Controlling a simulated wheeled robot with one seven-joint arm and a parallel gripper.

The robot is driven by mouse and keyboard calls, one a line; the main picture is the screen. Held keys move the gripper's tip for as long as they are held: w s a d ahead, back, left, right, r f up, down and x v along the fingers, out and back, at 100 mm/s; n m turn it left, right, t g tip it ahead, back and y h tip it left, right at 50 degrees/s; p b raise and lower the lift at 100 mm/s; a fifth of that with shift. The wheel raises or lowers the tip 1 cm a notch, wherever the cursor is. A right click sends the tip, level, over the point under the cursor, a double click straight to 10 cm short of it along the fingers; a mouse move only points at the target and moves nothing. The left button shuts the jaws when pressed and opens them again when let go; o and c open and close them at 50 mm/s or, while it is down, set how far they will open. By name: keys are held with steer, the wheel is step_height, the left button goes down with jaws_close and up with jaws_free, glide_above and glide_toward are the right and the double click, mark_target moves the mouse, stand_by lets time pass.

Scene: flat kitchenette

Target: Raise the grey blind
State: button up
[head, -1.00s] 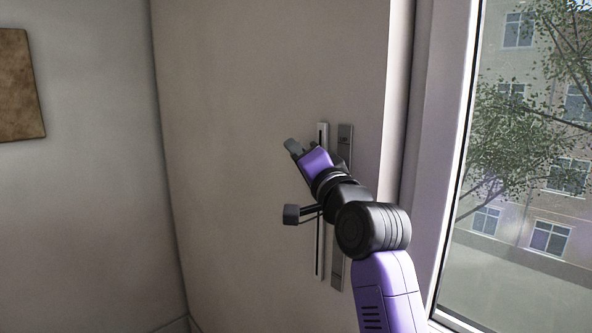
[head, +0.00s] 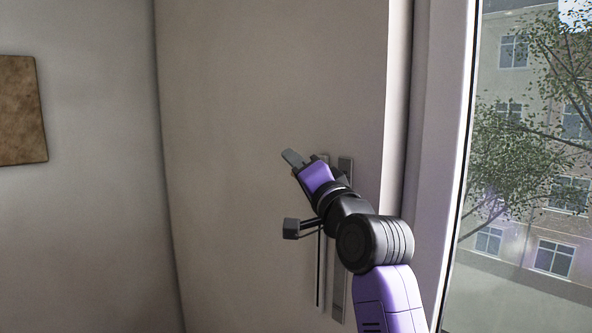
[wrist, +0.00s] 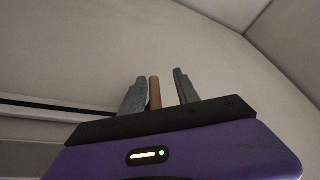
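No grey blind shows in either view; the visible part of the window (head: 530,160) is uncovered. A pale vertical rail (head: 319,270) with a dark slot is on the wall left of the window, beside a grey strip (head: 343,255). My gripper (head: 298,160) is at the rail's upper end and hides part of it. In the wrist view, a brown cylindrical knob (wrist: 155,92) stands between the two grey fingers, close to the left one, with a gap to the right one. Whether the left finger touches it I cannot tell. The slot (wrist: 70,104) runs off to the left.
The wall around the rail is plain and clear. The window frame (head: 440,150) stands to the right of my arm. A brown panel (head: 20,110) hangs on the left wall, beyond the room corner.

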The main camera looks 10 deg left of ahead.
steer(key=shift+d, duration=0.2)
steer(key=b+v, duration=0.2)
steer(key=v, duration=0.5)
steer(key=shift+s+b, duration=0.3)
steer(key=shift+s, duration=0.05)
steer(key=shift+f, duration=0.1)
steer(key=shift+d, duration=0.1)
